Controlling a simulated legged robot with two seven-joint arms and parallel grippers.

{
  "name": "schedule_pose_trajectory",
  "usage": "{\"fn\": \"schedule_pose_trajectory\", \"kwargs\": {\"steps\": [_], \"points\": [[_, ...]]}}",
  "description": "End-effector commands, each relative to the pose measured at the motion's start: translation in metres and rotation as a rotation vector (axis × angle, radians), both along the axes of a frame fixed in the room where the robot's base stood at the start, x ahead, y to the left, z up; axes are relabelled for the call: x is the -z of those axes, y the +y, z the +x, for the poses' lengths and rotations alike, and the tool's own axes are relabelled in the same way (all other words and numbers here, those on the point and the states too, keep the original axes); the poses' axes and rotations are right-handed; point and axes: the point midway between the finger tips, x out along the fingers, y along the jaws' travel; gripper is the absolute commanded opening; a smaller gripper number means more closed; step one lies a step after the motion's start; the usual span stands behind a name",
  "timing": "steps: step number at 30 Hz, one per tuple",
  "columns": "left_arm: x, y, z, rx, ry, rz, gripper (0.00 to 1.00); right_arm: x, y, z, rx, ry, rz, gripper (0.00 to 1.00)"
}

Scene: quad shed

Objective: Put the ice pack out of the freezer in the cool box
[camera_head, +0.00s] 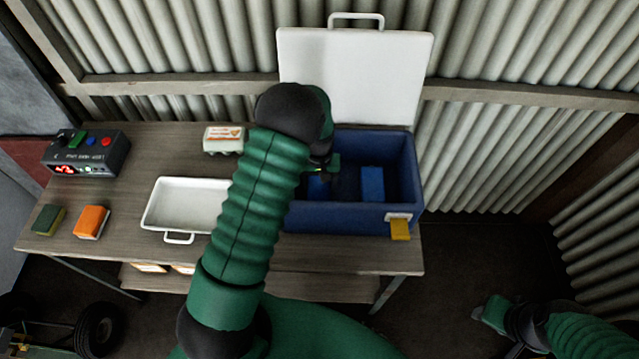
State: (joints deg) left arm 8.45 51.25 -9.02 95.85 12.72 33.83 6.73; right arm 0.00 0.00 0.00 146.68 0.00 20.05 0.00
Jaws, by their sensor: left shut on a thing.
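The blue cool box (345,220) stands at the right end of the wooden bench with its white lid (355,75) raised. My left gripper (322,172) is inside its opening, at the left part, and is shut on a blue thing, likely the ice pack (318,188), mostly hidden by the gripper and arm. Another blue block (372,184) is inside the box, to the right of the gripper. Whether the held thing touches the box floor I cannot tell. My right gripper (492,314) is low at the right, away from the bench; its jaws are unclear. No freezer is recognisable.
A white tray (180,202) stands left of the box, partly behind my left arm. An egg carton (224,139), a dark device with buttons (88,153), an orange sponge (92,222) and a green-yellow sponge (48,220) are on the bench. A yellow tag (400,230) hangs on the box front.

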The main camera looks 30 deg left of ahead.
Motion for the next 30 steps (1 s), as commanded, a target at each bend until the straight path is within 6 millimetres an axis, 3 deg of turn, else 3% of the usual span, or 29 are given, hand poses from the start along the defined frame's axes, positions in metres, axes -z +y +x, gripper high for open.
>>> {"fn": "schedule_pose_trajectory", "kwargs": {"steps": [1,6,17,30], "points": [[0.001,0.000,0.000,0.000,0.000,0.000,0.65,0.001,0.000,0.000,0.000,0.000,0.000,0.41],[0.001,0.000,0.000,-0.001,0.001,-0.001,0.85,0.001,0.000,0.000,0.000,0.000,0.000,0.41],[-0.006,0.000,0.000,-0.001,-0.001,0.001,0.85,0.000,0.000,0.000,0.000,0.000,0.000,0.41],[-0.105,0.000,0.001,0.000,-0.002,0.000,0.85,0.005,0.000,0.000,0.000,0.000,0.000,0.41]]}}
